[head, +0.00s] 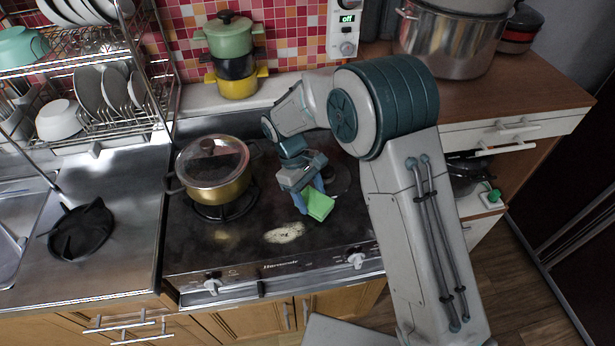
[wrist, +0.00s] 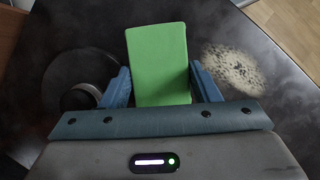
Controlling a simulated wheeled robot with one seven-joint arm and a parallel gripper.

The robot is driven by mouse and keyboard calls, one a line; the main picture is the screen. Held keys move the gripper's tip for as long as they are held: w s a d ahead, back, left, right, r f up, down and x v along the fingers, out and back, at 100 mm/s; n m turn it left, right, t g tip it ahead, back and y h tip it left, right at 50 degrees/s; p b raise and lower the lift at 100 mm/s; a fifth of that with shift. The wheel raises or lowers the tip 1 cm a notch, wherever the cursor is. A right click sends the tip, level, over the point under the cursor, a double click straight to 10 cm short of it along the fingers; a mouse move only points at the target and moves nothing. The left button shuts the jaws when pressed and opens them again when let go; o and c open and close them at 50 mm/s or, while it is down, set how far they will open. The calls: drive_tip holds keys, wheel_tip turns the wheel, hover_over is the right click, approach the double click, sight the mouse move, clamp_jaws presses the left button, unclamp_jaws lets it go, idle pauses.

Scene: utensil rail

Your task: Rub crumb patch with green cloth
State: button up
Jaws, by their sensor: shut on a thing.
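The green cloth (head: 319,205) is a small flat block held at the end of my gripper (head: 309,195). It also shows in the wrist view (wrist: 158,62) between the two blue fingers of my gripper (wrist: 160,85), which is shut on it. The crumb patch (head: 284,232) is a pale speckled oval on the dark stove top, left of and nearer the front edge than the cloth. In the wrist view the crumb patch (wrist: 232,68) lies right of the cloth, apart from it. Whether the cloth touches the stove I cannot tell.
A lidded brass pot (head: 213,170) stands on the stove's left burner. The stove's front edge carries knobs (head: 357,260). A black pan (head: 80,232) lies on the steel counter at left. The stove top around the patch is clear.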

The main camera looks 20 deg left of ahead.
drive_tip(key=shift+w+d+r+p, duration=0.1)
drive_tip(key=shift+r+p, duration=0.15)
drive_tip(key=shift+r, duration=0.35)
drive_tip(key=shift+w+d+r+p, duration=0.1)
drive_tip(key=shift+r+p, duration=0.1)
drive_tip(key=shift+r, duration=0.35)
drive_tip(key=shift+s+a+r+p, duration=0.1)
drive_tip(key=shift+r+p, duration=1.25)
drive_tip(key=shift+r, duration=0.85)
drive_tip(key=shift+f, duration=0.1)
